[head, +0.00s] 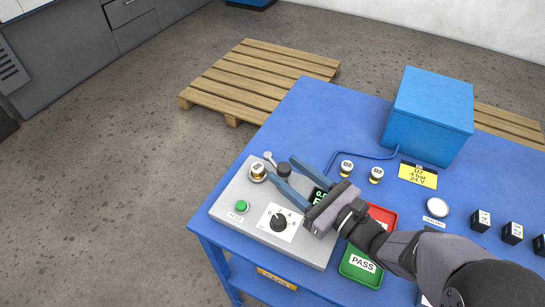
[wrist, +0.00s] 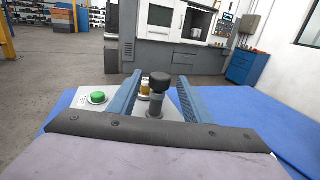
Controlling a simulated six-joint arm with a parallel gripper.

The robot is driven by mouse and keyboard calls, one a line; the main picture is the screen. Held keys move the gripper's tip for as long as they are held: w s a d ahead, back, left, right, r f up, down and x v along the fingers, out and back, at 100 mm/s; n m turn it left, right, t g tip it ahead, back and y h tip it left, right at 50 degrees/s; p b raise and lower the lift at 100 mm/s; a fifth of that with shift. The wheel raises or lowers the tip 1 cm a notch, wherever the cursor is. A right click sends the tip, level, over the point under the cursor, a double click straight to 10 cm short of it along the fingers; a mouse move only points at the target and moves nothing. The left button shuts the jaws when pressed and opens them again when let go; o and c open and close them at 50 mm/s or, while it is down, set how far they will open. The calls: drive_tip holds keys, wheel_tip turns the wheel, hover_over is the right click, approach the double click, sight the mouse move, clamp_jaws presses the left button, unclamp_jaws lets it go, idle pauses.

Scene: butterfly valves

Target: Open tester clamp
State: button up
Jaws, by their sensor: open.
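The grey tester box (head: 238,190) sits on the near left corner of the blue table. A brass-coloured valve with a white top (head: 258,171) stands at its back left; its brass side shows in the wrist view (wrist: 144,88). A small grey lever-like part (head: 269,157) is just behind it. A black knob on a post (head: 284,170), which appears to be the clamp handle, stands right of the valve; it also shows in the wrist view (wrist: 159,79). My gripper (head: 280,169) is open, its blue fingers either side of the knob. I see no clear contact.
The tester also carries a green button (head: 242,207), a rotary dial (head: 279,222) and a display. Green PASS (head: 361,264) and red (head: 382,216) trays lie right of it. Two more valves (head: 346,168) stand behind, near a blue box (head: 428,113) and its hose.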

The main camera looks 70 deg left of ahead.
sight(279, 165)
drive_tip(key=shift+p+x, duration=0.65)
drive_tip(key=shift+x, duration=2.3)
clamp_jaws()
